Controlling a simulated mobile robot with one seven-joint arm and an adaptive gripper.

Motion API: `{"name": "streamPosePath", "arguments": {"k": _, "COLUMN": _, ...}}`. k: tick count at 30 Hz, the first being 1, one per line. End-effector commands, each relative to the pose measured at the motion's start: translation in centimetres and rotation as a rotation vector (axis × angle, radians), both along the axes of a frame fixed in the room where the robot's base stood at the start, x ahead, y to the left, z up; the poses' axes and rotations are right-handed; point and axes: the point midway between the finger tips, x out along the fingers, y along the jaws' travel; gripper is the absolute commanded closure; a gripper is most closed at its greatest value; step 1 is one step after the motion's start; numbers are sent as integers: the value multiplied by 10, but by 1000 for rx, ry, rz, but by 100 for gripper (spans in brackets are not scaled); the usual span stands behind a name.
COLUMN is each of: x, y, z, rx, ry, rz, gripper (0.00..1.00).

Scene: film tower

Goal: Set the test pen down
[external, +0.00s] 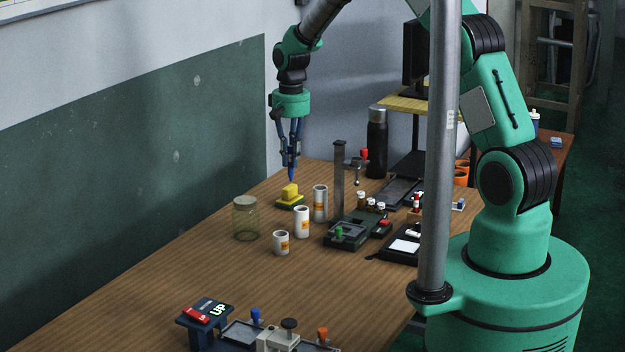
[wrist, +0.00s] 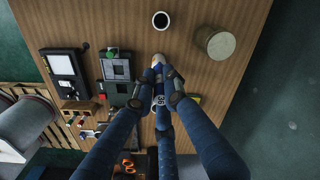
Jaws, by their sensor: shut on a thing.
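My gripper (external: 290,158) points straight down over the far part of the wooden table, its fingers closed together. It is shut on the test pen, whose blue lower end (external: 291,174) sticks out below the fingertips, upright. Just beneath it is a yellow block (external: 290,190) on a green base (external: 290,202); I cannot tell whether the pen touches the block. In the wrist view my gripper (wrist: 163,90) has its blue fingers meeting near the middle. They largely hide the pen and the yellow block, of which a sliver shows (wrist: 196,98).
White canisters (external: 302,222) stand to the right of and in front of the block, the tallest (external: 320,203) close by. A glass jar (external: 246,218) is to the left. A grey post (external: 338,180) and a dark flask (external: 377,143) stand to the right. The table's left front is clear.

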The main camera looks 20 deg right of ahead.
Motion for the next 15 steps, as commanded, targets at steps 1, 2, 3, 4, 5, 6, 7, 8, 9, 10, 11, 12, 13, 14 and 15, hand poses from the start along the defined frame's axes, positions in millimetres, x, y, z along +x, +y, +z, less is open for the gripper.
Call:
{"name": "streamPosePath", "arguments": {"k": 1, "x": -1, "y": -1, "z": -18, "rx": -2, "ry": 5, "rz": 0, "gripper": 100}}
{"name": "streamPosePath", "arguments": {"k": 2, "x": -1, "y": -1, "z": -28, "rx": -2, "ry": 5, "rz": 0, "gripper": 100}}
{"name": "streamPosePath", "arguments": {"k": 3, "x": -1, "y": -1, "z": -41, "rx": -2, "ry": 5, "rz": 0, "gripper": 100}}
{"name": "streamPosePath", "arguments": {"k": 4, "x": -1, "y": -1, "z": -51, "rx": -2, "ry": 5, "rz": 0, "gripper": 100}}
{"name": "streamPosePath", "arguments": {"k": 5, "x": -2, "y": -1, "z": -61, "rx": -2, "ry": 6, "rz": 0, "gripper": 100}}
{"name": "streamPosePath", "arguments": {"k": 6, "x": -1, "y": -1, "z": -72, "rx": -2, "ry": 5, "rz": 0, "gripper": 100}}
{"name": "streamPosePath", "arguments": {"k": 7, "x": -1, "y": -1, "z": -80, "rx": -2, "ry": 5, "rz": 0, "gripper": 100}}
{"name": "streamPosePath", "arguments": {"k": 8, "x": -1, "y": -1, "z": -88, "rx": -2, "ry": 4, "rz": 0, "gripper": 100}}
{"name": "streamPosePath", "arguments": {"k": 9, "x": -1, "y": -1, "z": -98, "rx": -1, "ry": 4, "rz": 0, "gripper": 100}}
{"name": "streamPosePath", "arguments": {"k": 10, "x": -1, "y": -1, "z": -104, "rx": -1, "ry": 4, "rz": 0, "gripper": 100}}
{"name": "streamPosePath", "arguments": {"k": 11, "x": -1, "y": -1, "z": -110, "rx": -1, "ry": 3, "rz": 0, "gripper": 100}}
{"name": "streamPosePath", "arguments": {"k": 12, "x": -1, "y": -1, "z": -117, "rx": -1, "ry": 3, "rz": 0, "gripper": 100}}
{"name": "streamPosePath", "arguments": {"k": 13, "x": -1, "y": -1, "z": -122, "rx": -1, "ry": 3, "rz": 0, "gripper": 100}}
{"name": "streamPosePath", "arguments": {"k": 14, "x": 0, "y": -1, "z": -125, "rx": -1, "ry": 2, "rz": 0, "gripper": 100}}
{"name": "streamPosePath", "arguments": {"k": 15, "x": 0, "y": -1, "z": -130, "rx": -1, "ry": 2, "rz": 0, "gripper": 100}}
